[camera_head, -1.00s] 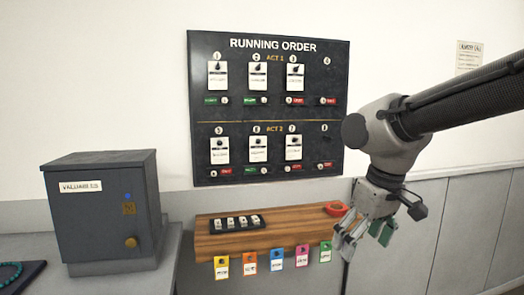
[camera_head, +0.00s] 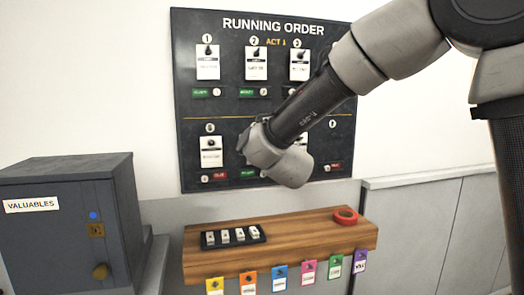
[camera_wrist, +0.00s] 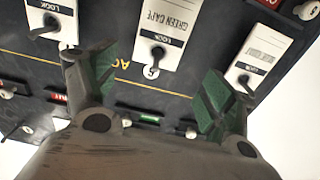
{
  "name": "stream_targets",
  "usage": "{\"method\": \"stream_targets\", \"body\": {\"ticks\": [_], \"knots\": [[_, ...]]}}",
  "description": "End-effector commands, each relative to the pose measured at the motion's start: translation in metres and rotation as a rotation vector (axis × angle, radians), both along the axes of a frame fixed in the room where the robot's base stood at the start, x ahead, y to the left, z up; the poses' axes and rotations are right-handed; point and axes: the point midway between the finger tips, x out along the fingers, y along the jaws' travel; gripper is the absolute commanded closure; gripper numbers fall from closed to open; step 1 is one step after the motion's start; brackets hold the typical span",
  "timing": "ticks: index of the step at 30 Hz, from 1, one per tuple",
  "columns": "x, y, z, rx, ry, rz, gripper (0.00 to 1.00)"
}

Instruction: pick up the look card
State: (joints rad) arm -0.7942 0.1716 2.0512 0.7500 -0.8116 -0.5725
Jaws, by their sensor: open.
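Look cards hang on hooks on the dark running order board (camera_head: 320,205); one white card (camera_head: 208,62) hangs at the top left and another (camera_head: 211,152) below it. In the wrist view, a white look card reading "GREEN CAPE" (camera_wrist: 165,25) hangs upside down in the picture, just beyond the gap between my fingertips. My gripper (camera_wrist: 155,78) is open and empty, its green-padded fingers either side of the card's hook end. I cannot tell how far it is from the board. In the head view my wrist hides the fingers and the board's lower middle.
Two more look cards (camera_wrist: 50,15) (camera_wrist: 258,58) flank the middle one. Below the board, a wooden shelf (camera_head: 300,240) carries a black tray (camera_head: 262,235) and a red ring (camera_head: 345,216), with coloured tags hanging underneath. A grey valuables box (camera_head: 60,240) stands at left.

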Motion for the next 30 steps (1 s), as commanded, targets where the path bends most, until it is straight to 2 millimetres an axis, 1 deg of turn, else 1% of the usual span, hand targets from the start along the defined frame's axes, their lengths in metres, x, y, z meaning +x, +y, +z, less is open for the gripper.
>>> {"method": "stream_targets", "body": {"ticks": [13,16,23,24,29,30], "knots": [[0.062,0.010,-0.005,-0.001,0.004,0.001,0.16],[0.069,0.013,-0.005,-0.001,0.004,0.002,0.16],[0.070,0.013,-0.005,-0.001,0.004,0.003,0.16],[0.070,0.013,-0.005,-0.001,0.004,0.003,0.23],[0.070,0.013,-0.005,-0.001,0.004,0.004,0.53],[0.070,0.013,-0.005,-0.001,0.004,0.004,0.54]]}}
